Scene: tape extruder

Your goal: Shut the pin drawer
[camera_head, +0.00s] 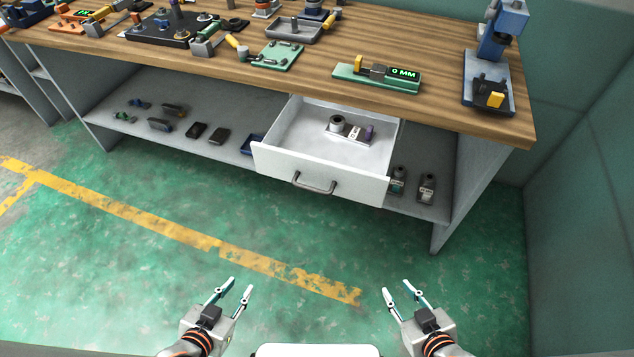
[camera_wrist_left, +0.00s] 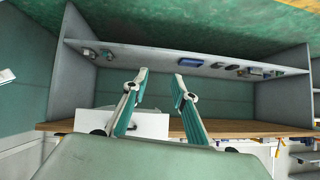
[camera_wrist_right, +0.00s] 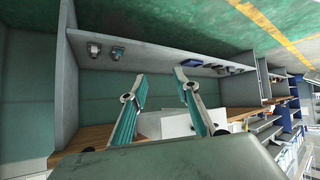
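The white pin drawer (camera_head: 318,178) is pulled out from under the workbench in the head view, with a grey bar handle (camera_head: 313,184) on its front. Inside it lie a few small parts (camera_head: 350,130), one of them purple. My left gripper (camera_head: 237,287) is open and empty over the green floor, below and left of the drawer. My right gripper (camera_head: 401,289) is also open and empty, below and right of it. Both are well apart from the handle. The drawer also shows upside down, partly behind the fingers, in the left wrist view (camera_wrist_left: 152,126) and the right wrist view (camera_wrist_right: 176,125).
The wooden bench top (camera_head: 430,110) holds a green gauge reading 0 MM (camera_head: 378,76), a blue press (camera_head: 490,75) and other tools. A grey lower shelf (camera_head: 180,141) carries several small parts beside and below the drawer. The floor in front is clear.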

